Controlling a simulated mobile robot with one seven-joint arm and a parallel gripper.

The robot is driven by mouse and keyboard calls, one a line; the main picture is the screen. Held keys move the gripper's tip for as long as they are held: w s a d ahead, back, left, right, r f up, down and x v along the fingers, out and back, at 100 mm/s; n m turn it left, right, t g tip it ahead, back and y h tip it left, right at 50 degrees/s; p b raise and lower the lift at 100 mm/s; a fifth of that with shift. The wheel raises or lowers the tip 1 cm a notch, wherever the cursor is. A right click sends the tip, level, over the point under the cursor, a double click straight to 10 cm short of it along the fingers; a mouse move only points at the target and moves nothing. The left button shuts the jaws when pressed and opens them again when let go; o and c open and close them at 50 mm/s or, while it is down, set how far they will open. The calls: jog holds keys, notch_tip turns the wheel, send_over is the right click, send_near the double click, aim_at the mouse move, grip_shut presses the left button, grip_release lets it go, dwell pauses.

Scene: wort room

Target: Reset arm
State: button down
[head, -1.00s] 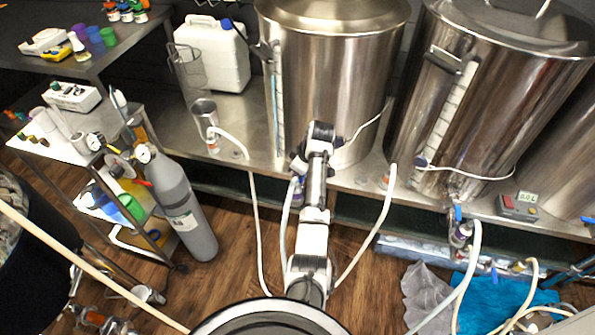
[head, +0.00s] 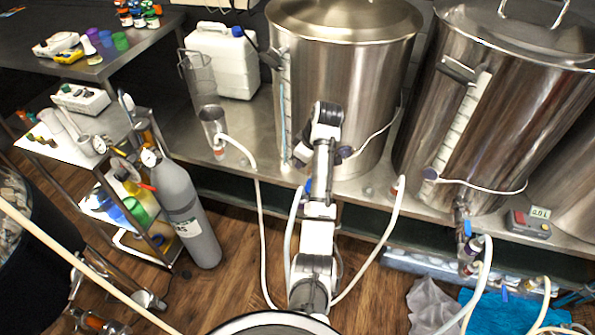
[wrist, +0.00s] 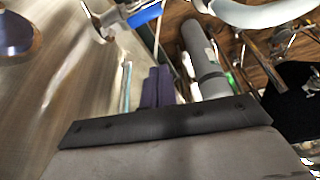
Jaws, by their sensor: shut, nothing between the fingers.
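My arm reaches up from the bottom middle of the head view, in front of the middle steel kettle (head: 345,85). Its far end bends away near the kettle's lower left, and my gripper's fingertips cannot be made out there. In the wrist view, the two dark purple fingers of my gripper (wrist: 157,87) stand side by side, shut, with nothing between them. A brushed steel surface (wrist: 60,95) fills the left of that view, beside the fingers. A fitting with a blue handle (wrist: 145,15) is beyond them.
A second kettle (head: 500,110) stands right on the steel bench (head: 265,170). A grey gas cylinder (head: 188,215) stands on the floor beside a loaded cart (head: 85,160). A white jerrycan (head: 222,62) is on the bench. Hoses hang in front of the bench, on both sides of my arm.

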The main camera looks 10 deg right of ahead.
jog(key=shift+s+d+r, duration=0.1)
jog(key=shift+r, duration=0.35)
